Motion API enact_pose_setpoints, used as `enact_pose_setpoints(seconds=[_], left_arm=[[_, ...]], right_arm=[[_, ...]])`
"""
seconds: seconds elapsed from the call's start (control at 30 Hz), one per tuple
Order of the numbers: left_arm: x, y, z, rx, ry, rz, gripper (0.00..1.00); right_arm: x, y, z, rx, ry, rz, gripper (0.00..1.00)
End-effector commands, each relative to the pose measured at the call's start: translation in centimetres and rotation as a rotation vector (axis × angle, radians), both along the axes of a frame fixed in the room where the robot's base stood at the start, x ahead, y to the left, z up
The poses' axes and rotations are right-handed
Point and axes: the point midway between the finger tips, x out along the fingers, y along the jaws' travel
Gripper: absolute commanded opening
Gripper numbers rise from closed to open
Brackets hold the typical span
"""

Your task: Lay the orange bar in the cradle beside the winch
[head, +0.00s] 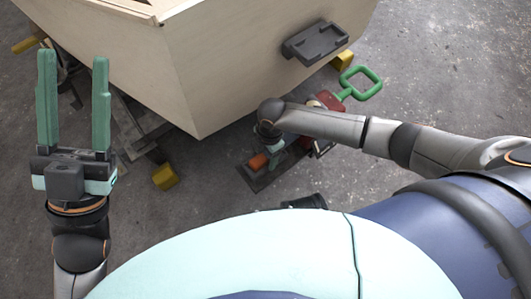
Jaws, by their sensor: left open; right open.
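A short orange piece, which looks like the orange bar (258,161), shows low beside the hull, over a dark flat plate (262,182). My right gripper (274,150) points down right next to it. It is open, but its fingers are mostly hidden by its own wrist, and I cannot tell whether they are around the bar. The winch (329,100) is red with a green loop handle (362,82), partly hidden behind my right forearm. A dark grey slotted bracket (315,42) on the hull's side may be the cradle. My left gripper (74,58) is open and empty at the left.
The plywood hull (215,60) fills the top middle, its corner pointing toward me. Yellow blocks (164,177) and dark supports (135,125) stand below it. A black object (304,201) is partly hidden by my body. The grey floor at right is clear.

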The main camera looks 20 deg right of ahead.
Motion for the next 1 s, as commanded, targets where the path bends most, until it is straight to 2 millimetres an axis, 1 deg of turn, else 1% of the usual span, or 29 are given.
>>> enact_pose_setpoints(seconds=[0.17, 0.27, 0.5, 0.6, 0.7, 0.83, 1.0], left_arm=[[0.0, 0.0, 0.2, -0.001, 0.0, -0.001, 0.5], [0.0, 0.0, 1.0, -0.003, 0.001, -0.004, 0.5], [-0.2, 0.3, 4.0, -0.019, -0.004, -0.015, 0.5], [-0.2, 0.4, 5.0, -0.011, -0.013, -0.012, 0.5], [-0.3, 0.4, 5.7, 0.0, -0.027, -0.004, 0.5], [-0.4, 0.5, 6.4, 0.003, -0.039, 0.005, 0.5], [-0.3, 0.8, 6.6, -0.007, -0.041, 0.019, 0.5]], right_arm=[[0.0, 0.0, 0.4, 0.0, -0.001, 0.0, 0.72], [0.1, -0.1, 1.7, 0.0, -0.001, 0.001, 0.72], [0.2, -0.6, 6.9, -0.001, -0.001, 0.0, 0.72], [0.3, -0.7, 8.9, 0.001, -0.002, 0.001, 0.72], [0.3, -0.9, 10.5, 0.001, -0.002, 0.001, 0.72], [0.4, -1.0, 11.8, 0.0, 0.0, 0.001, 0.72], [0.3, -1.0, 12.3, 0.0, 0.0, 0.0, 0.72]])
